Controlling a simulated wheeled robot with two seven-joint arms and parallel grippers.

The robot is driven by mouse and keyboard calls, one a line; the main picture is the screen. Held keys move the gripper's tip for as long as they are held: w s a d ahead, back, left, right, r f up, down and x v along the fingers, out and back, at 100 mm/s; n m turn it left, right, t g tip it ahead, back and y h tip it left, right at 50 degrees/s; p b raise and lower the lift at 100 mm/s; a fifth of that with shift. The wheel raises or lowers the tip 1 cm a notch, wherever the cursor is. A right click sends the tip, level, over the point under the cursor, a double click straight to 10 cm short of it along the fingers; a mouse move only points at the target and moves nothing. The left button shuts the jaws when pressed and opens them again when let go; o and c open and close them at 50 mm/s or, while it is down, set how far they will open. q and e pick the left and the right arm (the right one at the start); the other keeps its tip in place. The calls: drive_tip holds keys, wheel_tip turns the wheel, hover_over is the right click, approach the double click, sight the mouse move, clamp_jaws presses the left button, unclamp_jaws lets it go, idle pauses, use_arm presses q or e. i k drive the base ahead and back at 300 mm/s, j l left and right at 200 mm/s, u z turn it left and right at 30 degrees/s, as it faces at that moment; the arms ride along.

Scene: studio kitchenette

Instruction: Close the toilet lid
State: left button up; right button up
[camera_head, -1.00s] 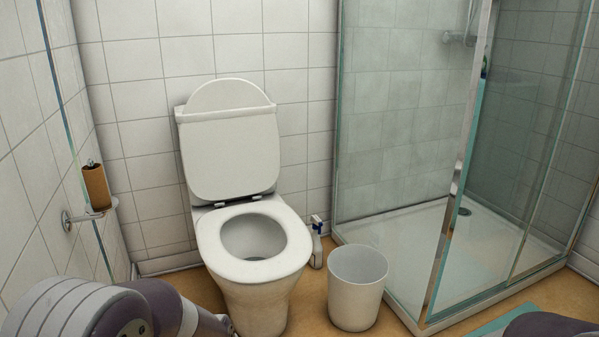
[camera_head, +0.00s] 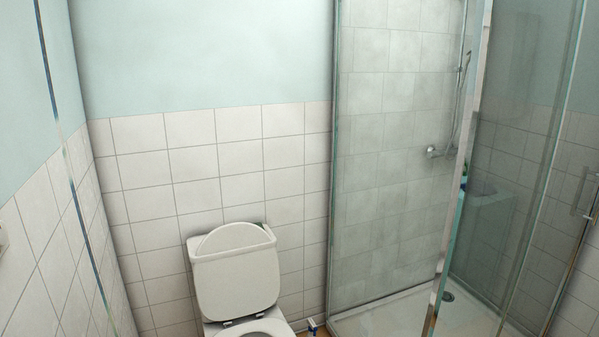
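The white toilet lid (camera_head: 238,283) stands raised, leaning back against the cistern top at the tiled wall, at the bottom centre-left of the head view. Below it, the back part of the white toilet seat (camera_head: 262,329) shows at the lower picture edge, lying down on the bowl. The rest of the toilet is cut off by the edge. Neither of my grippers is in view.
A glass shower enclosure (camera_head: 395,170) stands right of the toilet, with its tray (camera_head: 392,317) at floor level. A tiled wall is close on the left. A small blue-and-white item (camera_head: 313,326) is beside the toilet.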

sight(237, 273)
drive_tip(key=i+j, duration=0.2)
drive_tip(key=i, duration=0.25)
drive_tip(key=i+j, duration=0.15)
drive_tip(key=i, duration=0.3)
drive_tip(key=i+j, duration=0.2)
drive_tip(key=i, duration=0.25)
drive_tip(key=i+j, duration=0.15)
drive_tip(key=i, duration=0.3)
